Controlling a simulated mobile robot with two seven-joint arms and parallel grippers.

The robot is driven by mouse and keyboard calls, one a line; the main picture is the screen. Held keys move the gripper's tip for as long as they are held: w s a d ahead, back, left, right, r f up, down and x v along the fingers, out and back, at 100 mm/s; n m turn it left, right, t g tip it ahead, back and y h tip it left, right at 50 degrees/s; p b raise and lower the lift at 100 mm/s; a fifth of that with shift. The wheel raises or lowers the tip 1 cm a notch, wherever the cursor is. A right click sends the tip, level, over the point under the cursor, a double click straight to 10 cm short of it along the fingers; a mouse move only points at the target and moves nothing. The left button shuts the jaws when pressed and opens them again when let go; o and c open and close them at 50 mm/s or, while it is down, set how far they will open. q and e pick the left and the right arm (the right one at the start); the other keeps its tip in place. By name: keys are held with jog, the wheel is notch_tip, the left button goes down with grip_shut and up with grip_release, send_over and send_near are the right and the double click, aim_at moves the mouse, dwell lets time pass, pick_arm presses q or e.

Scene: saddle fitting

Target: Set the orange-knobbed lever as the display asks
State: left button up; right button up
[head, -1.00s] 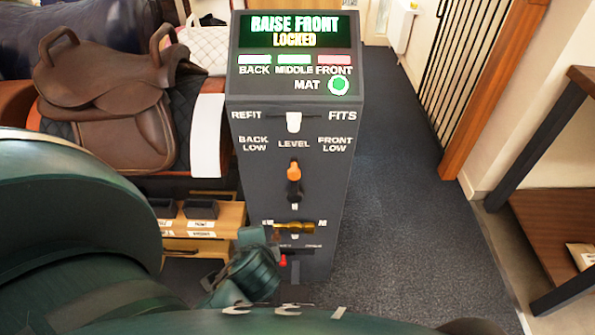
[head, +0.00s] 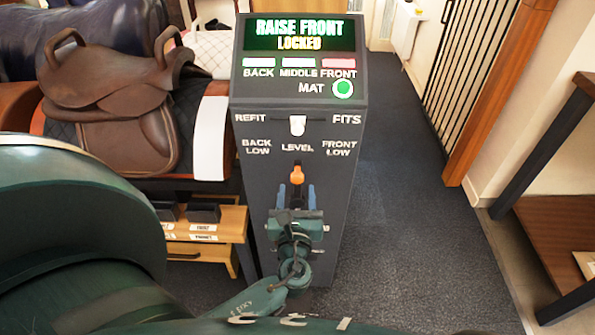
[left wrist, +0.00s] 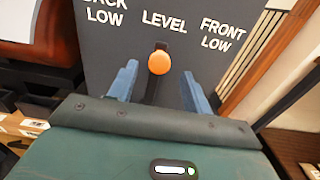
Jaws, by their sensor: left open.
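The orange-knobbed lever (head: 297,174) is on the front of the dark post (head: 262,125), under the word LEVEL, between BACK LOW and FRONT LOW. The display (head: 299,34) reads RAISE FRONT, LOCKED. My left gripper (head: 297,192) is open just below the orange knob, a finger on either side of the lever's line. In the left wrist view the orange knob (left wrist: 159,63) shows between and beyond the two blue fingertips (left wrist: 157,80), not visibly touched. The lower part of the post front is hidden behind my gripper. My right gripper is not in view.
A white lever (head: 297,125) sits between REFIT and FITS above. A green MAT light (head: 343,89) is on the top panel. A brown saddle (head: 110,95) is on a stand at left, above a wooden drawer unit (head: 215,225). Carpet is clear at right.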

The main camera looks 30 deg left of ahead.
aim_at(297, 169)
pick_arm(q)
jog(key=b+x, duration=0.1)
jog(key=x, duration=0.7)
jog(key=shift+s, duration=0.1)
grip_shut()
